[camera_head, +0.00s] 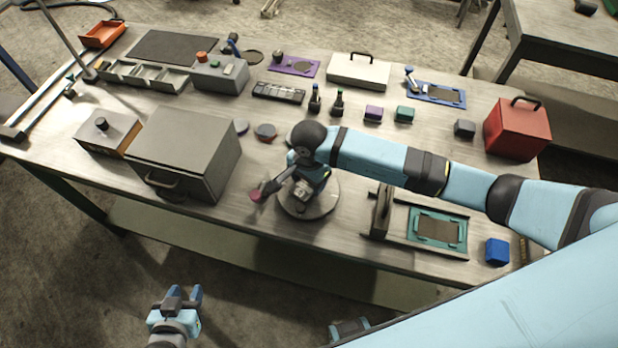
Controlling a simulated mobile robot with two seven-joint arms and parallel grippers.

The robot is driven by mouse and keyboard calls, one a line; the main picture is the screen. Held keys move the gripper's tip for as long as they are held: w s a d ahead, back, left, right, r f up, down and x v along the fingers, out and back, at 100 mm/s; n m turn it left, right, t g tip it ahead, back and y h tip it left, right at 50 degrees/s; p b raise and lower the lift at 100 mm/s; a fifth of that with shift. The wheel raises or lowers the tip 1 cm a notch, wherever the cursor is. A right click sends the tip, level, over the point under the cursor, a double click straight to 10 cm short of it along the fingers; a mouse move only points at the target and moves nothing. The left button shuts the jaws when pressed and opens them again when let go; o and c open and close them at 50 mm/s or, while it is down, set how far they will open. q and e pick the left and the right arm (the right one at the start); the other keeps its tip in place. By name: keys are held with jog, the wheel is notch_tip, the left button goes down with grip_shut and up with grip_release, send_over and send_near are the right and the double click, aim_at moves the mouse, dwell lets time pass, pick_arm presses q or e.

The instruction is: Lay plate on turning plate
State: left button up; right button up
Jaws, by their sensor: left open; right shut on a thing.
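The turning plate (318,208) is a round grey disc near the table's front edge, partly hidden by my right wrist. My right gripper (265,190) reaches left from above it and is shut on a small dark reddish thing, apparently the plate (256,195). The held plate is left of the turning plate, not over it; its height above the table is hard to tell. My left gripper (182,298) is open and empty, in front of the table at the bottom of the view.
A grey box with a handle (185,150) stands left of the held plate. Round discs (265,132) lie behind it. A teal-framed fixture (437,230) and blue block (497,251) are to the right. My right arm spans the table's right half.

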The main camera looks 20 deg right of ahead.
jog(key=shift+f, duration=0.35)
jog(key=o, duration=1.5)
jog(key=shift+o, duration=0.2)
jog(key=shift+r+b, duration=0.35)
notch_tip(320, 180, up, 13)
jog(key=b, duration=0.2)
jog(key=shift+s, duration=0.1)
